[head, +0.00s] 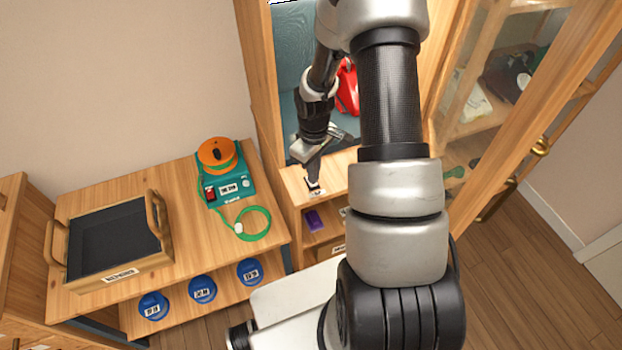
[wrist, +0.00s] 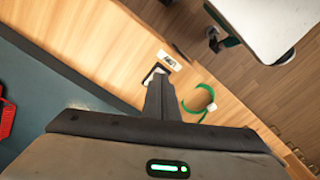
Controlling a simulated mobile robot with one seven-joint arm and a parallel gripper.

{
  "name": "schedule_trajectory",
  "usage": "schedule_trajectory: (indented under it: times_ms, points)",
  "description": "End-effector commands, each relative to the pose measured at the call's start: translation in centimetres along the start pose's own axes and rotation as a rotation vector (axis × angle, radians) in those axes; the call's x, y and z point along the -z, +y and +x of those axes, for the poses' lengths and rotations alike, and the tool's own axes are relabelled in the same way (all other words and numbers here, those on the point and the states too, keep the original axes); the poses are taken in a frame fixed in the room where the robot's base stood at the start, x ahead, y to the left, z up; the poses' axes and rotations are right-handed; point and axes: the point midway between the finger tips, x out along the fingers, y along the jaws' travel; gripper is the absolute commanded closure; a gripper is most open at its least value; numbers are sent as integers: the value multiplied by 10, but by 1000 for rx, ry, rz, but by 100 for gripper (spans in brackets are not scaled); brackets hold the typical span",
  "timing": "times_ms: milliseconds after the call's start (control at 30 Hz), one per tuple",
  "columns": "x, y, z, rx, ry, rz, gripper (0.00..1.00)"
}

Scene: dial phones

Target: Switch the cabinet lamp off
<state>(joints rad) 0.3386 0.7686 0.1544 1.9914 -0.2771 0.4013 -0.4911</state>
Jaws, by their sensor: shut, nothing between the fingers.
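My gripper (head: 313,176) is shut and empty, pointing down at the wooden ledge (head: 335,172) at the front of the open cabinet bay. Its fingertips are at or just above a small dark and white switch (head: 314,186) with a white label beside it. In the wrist view the closed fingers (wrist: 160,78) reach the switch (wrist: 152,73), partly covering it; the label (wrist: 170,60) lies just past it. I cannot tell whether the fingers touch the switch or which way it is set. No lamp can be made out.
A red object (head: 347,88) sits inside the bay. Left of the cabinet, a table holds a teal device with an orange top (head: 228,178), a green cable (head: 253,223) and a dark tray with wooden handles (head: 115,240). A glass-fronted section (head: 490,80) stands right.

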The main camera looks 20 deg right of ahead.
Motion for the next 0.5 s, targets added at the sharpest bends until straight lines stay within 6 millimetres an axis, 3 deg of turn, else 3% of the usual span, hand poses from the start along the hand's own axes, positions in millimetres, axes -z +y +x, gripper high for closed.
schedule_trajectory:
  times_ms: [500]
  points:
    - [0,0,9,0,0,0,100]
